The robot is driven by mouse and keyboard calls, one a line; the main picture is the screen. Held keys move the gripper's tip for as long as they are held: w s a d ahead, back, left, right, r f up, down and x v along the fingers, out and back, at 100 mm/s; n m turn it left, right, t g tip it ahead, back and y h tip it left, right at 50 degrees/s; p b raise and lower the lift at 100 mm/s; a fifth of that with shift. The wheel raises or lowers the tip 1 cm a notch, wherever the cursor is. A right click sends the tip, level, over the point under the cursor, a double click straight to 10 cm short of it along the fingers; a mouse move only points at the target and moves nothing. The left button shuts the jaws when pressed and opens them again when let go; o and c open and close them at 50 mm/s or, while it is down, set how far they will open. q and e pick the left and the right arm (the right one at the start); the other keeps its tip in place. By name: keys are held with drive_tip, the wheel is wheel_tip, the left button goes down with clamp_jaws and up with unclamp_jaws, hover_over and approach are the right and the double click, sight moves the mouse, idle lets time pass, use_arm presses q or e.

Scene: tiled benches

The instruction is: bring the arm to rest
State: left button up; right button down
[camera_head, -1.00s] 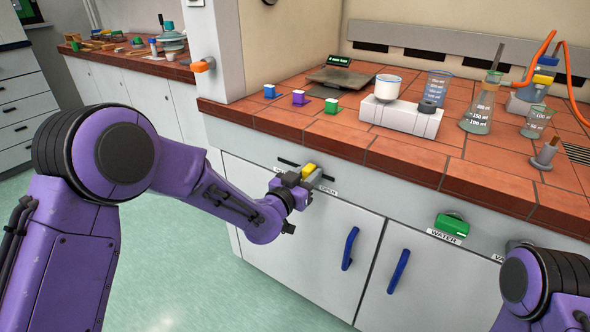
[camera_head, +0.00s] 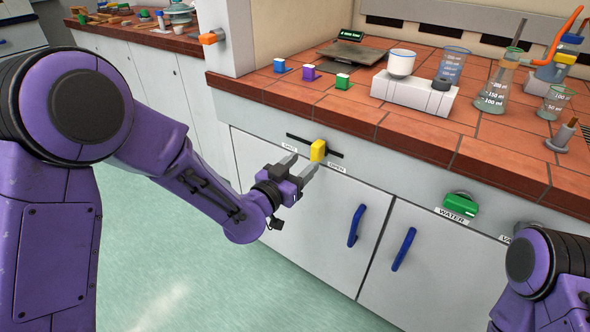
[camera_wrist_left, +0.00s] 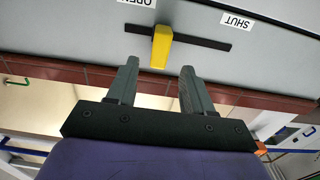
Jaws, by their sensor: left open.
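My left gripper (camera_head: 299,164) is in front of the bench's cabinet front, with its two grey fingers apart and nothing between them. The yellow slider handle (camera_head: 318,150) stands in a dark slot just beyond the fingertips, between the SHUT and OPEN labels. In the left wrist view, the open gripper (camera_wrist_left: 159,66) points at the yellow handle (camera_wrist_left: 162,47), which is clear of the fingers and nearer the OPEN end of the slot. Part of my right arm shows at the lower right; its gripper is out of sight.
Blue cabinet handles (camera_head: 356,226) and a green WATER knob (camera_head: 461,204) stick out from the bench front. On the tiled top (camera_head: 330,105) stand three small coloured blocks, a scale (camera_head: 356,55), a white block with vessels (camera_head: 413,96) and a flask (camera_head: 497,95). Open floor lies below.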

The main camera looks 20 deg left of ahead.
use_arm(q)
drive_tip(key=v, duration=0.3)
idle(0.4)
drive_tip(key=s+a+f+n+g+y, duration=0.3)
drive_tip(key=s+a+f+n+g, duration=0.15)
drive_tip(key=s+f, duration=0.4)
drive_tip(key=s+a+f+n+g+y, duration=0.3)
drive_tip(key=s+a+f, duration=0.25)
drive_tip(key=f, duration=0.55)
drive_tip(key=s+a+f+n+g+y, duration=0.3)
drive_tip(key=s+a+f+n, duration=0.1)
drive_tip(key=s+f, duration=0.5)
drive_tip(key=s+a+f+g, duration=0.25)
drive_tip(key=s+f, duration=0.45)
drive_tip(key=s, duration=0.4)
wheel_tip(320, 180, up, 13)
drive_tip(key=p, duration=1.2)
drive_tip(key=shift+d+m+g+y+p, duration=0.3)
drive_tip(key=shift+d+m+g+p, duration=0.05)
drive_tip(key=shift+d+g, duration=0.1)
